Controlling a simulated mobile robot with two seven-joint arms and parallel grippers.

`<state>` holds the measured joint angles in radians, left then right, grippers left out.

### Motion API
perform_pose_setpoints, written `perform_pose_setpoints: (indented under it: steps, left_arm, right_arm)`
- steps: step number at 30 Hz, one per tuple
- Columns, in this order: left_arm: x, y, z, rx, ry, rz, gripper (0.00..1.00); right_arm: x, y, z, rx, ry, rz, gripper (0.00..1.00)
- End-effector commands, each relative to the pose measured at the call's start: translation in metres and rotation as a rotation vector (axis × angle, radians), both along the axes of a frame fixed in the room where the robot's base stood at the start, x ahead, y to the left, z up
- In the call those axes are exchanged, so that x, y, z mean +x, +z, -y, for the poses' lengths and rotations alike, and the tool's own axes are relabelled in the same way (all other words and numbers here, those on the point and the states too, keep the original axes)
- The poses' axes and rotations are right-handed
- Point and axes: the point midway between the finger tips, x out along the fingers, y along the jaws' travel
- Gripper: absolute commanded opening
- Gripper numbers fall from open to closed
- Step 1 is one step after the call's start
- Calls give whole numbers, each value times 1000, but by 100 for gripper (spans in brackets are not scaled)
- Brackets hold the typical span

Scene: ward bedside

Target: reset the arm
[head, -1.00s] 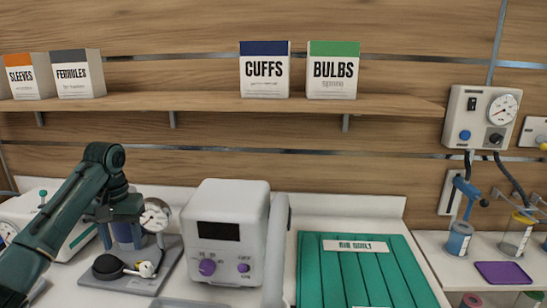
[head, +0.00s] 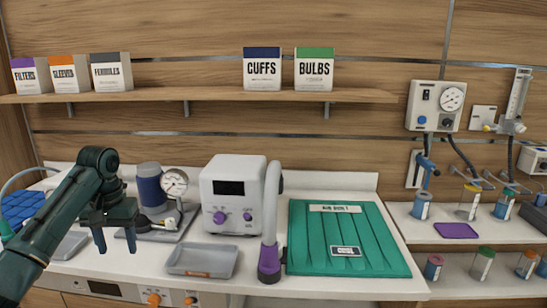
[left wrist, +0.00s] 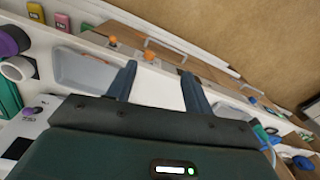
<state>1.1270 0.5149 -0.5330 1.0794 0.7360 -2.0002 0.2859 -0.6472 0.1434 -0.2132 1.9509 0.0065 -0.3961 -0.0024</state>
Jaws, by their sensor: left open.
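My left arm comes in from the left in the head view. Its gripper (head: 116,246) hangs with the fingers pointing down and apart, with nothing between them. It is above the white counter, to the left of a grey tray (head: 203,261) and in front of a blue cuff with a round gauge (head: 174,183). In the left wrist view the two dark fingers of the gripper (left wrist: 158,80) are also spread apart and empty, with the counter edge beyond. My right gripper is not in view.
A white device (head: 232,190) with purple knobs and a grey hose stands behind the tray. A green quilt (head: 345,240) lies to the right. Labelled boxes (head: 262,68) stand on a shelf. A second grey tray (head: 70,245) lies partly behind my arm.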

Motion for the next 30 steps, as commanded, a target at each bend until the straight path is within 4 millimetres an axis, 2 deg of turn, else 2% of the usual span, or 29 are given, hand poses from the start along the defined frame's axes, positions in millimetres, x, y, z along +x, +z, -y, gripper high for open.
perform_pose_setpoints:
  steps: [1, 7, 11, 14, 18, 21, 24, 27, 30]
  left_arm:
    - [-1, -28, 10, 3, -29, 6, 51]
    - [-2, -103, 40, -1, -117, 88, 51]
    - [-14, -158, 65, -17, -182, 156, 51]
    - [-32, -205, 90, -40, -239, 227, 51]
    - [-70, -263, 127, -84, -307, 345, 51]
    - [-104, -292, 149, -114, -339, 435, 51]
    - [-141, -312, 167, -139, -359, 528, 51]
    - [-181, -321, 181, -154, -367, 619, 51]
    - [-218, -321, 189, -155, -368, 707, 51]
  right_arm:
    - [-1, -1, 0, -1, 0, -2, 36]
    - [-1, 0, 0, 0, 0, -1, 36]
    - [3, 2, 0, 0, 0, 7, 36]
    - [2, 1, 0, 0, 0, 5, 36]
    - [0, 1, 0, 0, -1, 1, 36]
    - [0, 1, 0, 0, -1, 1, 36]
    - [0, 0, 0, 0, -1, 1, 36]
    - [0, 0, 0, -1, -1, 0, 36]
    - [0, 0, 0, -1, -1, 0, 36]
